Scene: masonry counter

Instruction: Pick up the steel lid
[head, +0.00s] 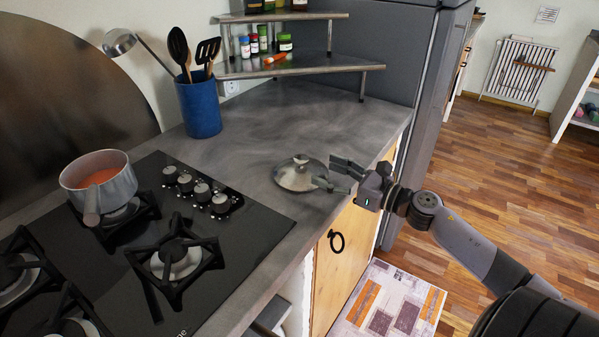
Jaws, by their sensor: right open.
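The steel lid (296,175) lies on the grey counter (300,118), right of the stove and near the counter's front edge. It is round and shiny, with a knob on top. My right gripper (332,173) comes in from the right. It is open, with its fingers pointing left at the lid's right side. One fingertip is very close to the lid's rim; I cannot tell whether it touches. My left gripper is not in view.
A black gas stove (245,228) with a steel pot (120,183) of red food is at left. A metal shelf (300,66) with jars is at the back, beside a grey fridge (375,45). The counter behind the lid is clear.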

